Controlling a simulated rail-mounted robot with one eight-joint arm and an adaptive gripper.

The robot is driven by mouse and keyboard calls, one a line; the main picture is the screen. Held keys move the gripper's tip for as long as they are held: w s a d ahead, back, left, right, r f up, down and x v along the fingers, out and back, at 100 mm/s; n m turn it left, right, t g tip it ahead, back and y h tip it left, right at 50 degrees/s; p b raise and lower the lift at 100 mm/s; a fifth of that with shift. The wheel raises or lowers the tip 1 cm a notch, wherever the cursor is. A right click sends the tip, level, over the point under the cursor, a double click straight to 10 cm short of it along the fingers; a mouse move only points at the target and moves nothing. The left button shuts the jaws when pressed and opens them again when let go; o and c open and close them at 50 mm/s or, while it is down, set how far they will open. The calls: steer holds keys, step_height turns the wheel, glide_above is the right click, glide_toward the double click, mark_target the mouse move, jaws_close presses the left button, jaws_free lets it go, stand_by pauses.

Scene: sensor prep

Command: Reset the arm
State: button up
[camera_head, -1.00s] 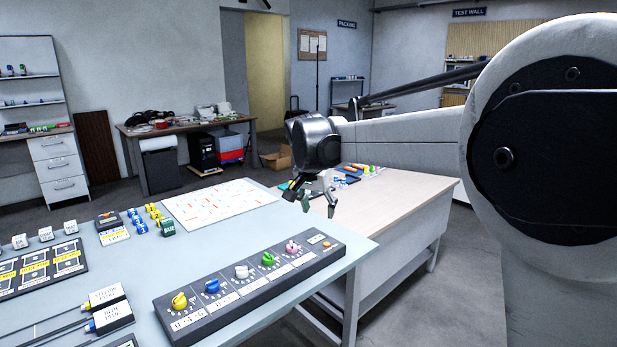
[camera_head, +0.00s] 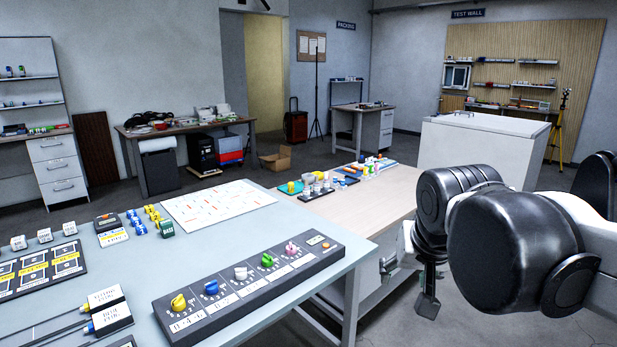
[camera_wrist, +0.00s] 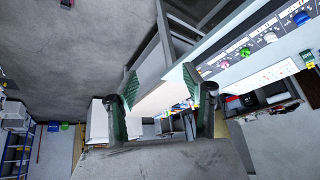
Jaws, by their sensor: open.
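My gripper (camera_head: 408,283) hangs at the right of the head view, past the front right corner of the grey-blue table (camera_head: 352,266) and beside the wooden-topped table (camera_head: 388,192). Part of it is hidden by my own dark wrist. In the wrist view my gripper (camera_wrist: 160,92) shows two green-padded fingers spread apart. No object is between them. The wrist view looks tilted, with table edges beyond the fingers.
A panel with coloured knobs (camera_head: 250,278) lies along the grey-blue table's edge. A white cabinet (camera_head: 470,150) stands behind my arm. Open floor (camera_head: 410,325) lies below my gripper.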

steer(key=s+d+f+n+t, duration=0.1)
steer(key=s+d+f, duration=0.1)
steer(key=s+f, duration=0.5)
steer(key=s, duration=0.4)
steer(key=shift+s+d+f, duration=0.15)
steer(key=shift+d, duration=0.25)
steer(key=shift+c, duration=0.4)
stand_by(0.8)
